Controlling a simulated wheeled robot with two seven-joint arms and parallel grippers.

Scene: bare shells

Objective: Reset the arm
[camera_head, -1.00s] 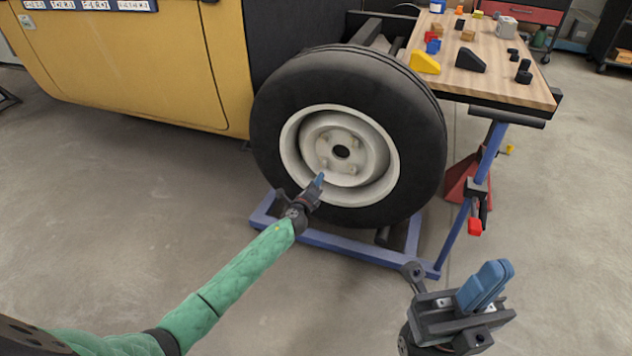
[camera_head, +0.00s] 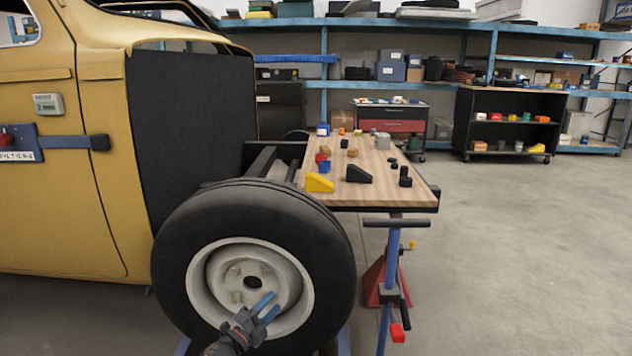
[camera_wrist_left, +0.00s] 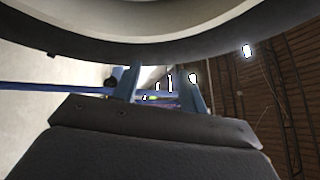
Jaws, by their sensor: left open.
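My left gripper (camera_head: 265,306) is in front of the lower part of the wheel in the head view. Its two blue fingers are apart, with nothing between them. In the left wrist view the fingers (camera_wrist_left: 165,88) also stand apart and empty, below the dark tyre (camera_wrist_left: 210,43). I cannot tell whether the gripper touches the wheel. My right gripper is outside the head view.
A large tyre with a pale rim (camera_head: 197,279) is mounted beside the yellow vehicle (camera_head: 62,190). A wooden bench top (camera_head: 400,199) with blocks stands behind it. A blue stand (camera_head: 390,265) is at its right. Open floor (camera_head: 520,270) lies on the right.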

